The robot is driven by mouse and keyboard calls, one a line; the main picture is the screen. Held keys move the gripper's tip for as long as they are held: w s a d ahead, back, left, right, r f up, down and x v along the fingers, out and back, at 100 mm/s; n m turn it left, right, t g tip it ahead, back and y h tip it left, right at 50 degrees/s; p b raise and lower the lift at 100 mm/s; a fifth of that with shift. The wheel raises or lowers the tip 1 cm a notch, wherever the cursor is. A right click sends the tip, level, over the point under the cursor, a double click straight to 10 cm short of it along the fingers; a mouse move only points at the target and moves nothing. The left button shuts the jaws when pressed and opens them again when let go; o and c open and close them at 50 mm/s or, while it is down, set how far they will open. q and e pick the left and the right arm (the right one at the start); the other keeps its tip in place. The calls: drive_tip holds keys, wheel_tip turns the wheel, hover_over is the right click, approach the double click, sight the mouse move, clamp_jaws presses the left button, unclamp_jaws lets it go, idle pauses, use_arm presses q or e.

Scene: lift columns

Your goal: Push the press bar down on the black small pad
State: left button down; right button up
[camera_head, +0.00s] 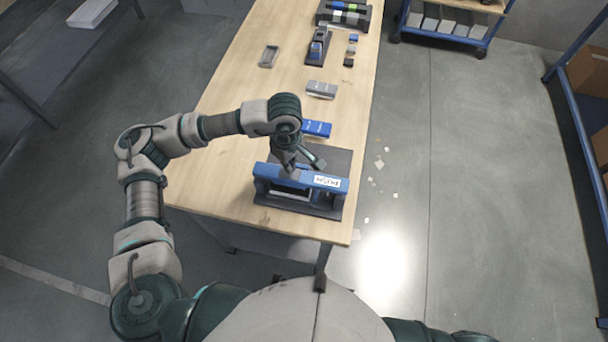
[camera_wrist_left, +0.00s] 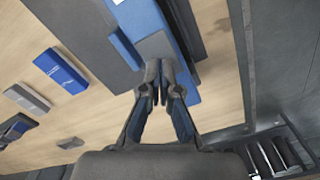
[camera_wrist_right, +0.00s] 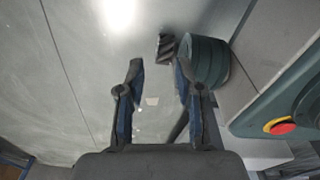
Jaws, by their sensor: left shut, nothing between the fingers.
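The press bar (camera_head: 305,181) is blue with a white PUSH label at its right end. It belongs to a blue frame on a dark base plate (camera_head: 338,160) at the near end of the table. The black small pad cannot be told apart from the dark parts under the bar. My left gripper (camera_head: 291,173) is shut and empty, its fingertips at the middle of the bar; contact cannot be told for sure. The left wrist view shows these closed fingertips (camera_wrist_left: 160,90) over the blue and grey press. My right gripper (camera_wrist_right: 158,72) is open and empty, over the floor.
A blue box (camera_head: 316,128) lies just behind the press, and a grey box (camera_head: 321,89) farther back. A small grey tray (camera_head: 269,56), a blue-and-black device (camera_head: 318,46) and several small blocks are farther along the wooden table (camera_head: 225,120). The table's left side is clear.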

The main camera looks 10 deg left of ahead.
use_arm(q)
drive_tip(key=shift+a+f, duration=0.15)
drive_tip(key=shift+f, duration=0.05)
use_arm(e)
drive_tip(key=shift+w+a+r, duration=0.15)
drive_tip(key=shift+w, duration=0.7)
use_arm(q)
drive_tip(key=shift+f+b, duration=0.15)
drive_tip(key=shift+b, duration=0.2)
use_arm(e)
drive_tip(key=shift+w, duration=0.2)
use_arm(q)
drive_tip(key=shift+f, duration=0.3)
use_arm(e)
drive_tip(key=shift+w+a+r, duration=0.15)
drive_tip(key=shift+w+r, duration=0.1)
drive_tip(key=shift+w, duration=0.45)
use_arm(q)
drive_tip(key=shift+f+b, duration=0.15)
drive_tip(key=shift+b, duration=0.3)
use_arm(e)
drive_tip(key=shift+w+a+r, duration=0.1)
